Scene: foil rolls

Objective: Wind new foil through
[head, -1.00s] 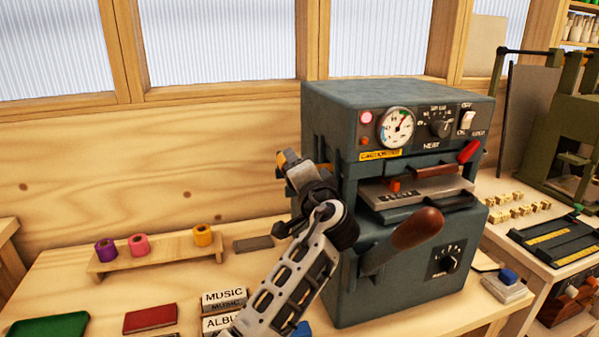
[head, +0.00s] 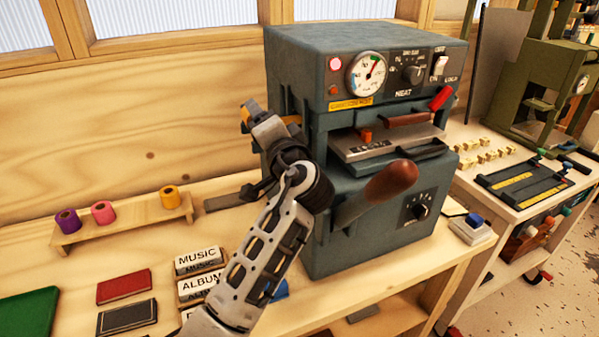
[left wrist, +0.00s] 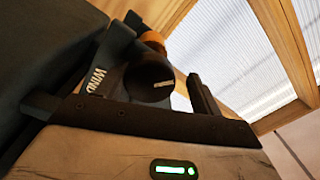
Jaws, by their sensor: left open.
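The grey-green foil press (head: 360,70) stands on the bench. My left gripper (head: 256,145) is at its left side, partly hidden by my own wrist. In the left wrist view my open gripper (left wrist: 130,90) faces a dark round knob (left wrist: 148,78) beside the word WIND, with nothing seen held. Whether a finger touches the knob cannot be told. An orange roll (left wrist: 152,40) shows behind the knob. Purple (head: 67,221), pink (head: 103,213) and gold (head: 169,198) foil rolls stand on a low wooden rack (head: 125,224). My right gripper is not in view.
The press has a brown-handled lever (head: 390,181) in front. MUSIC and ALBUM blocks (head: 200,288), a red book (head: 124,286), a dark book (head: 127,317) and a green tray (head: 28,312) lie front left. A side table with gold letters (head: 485,155) is at right.

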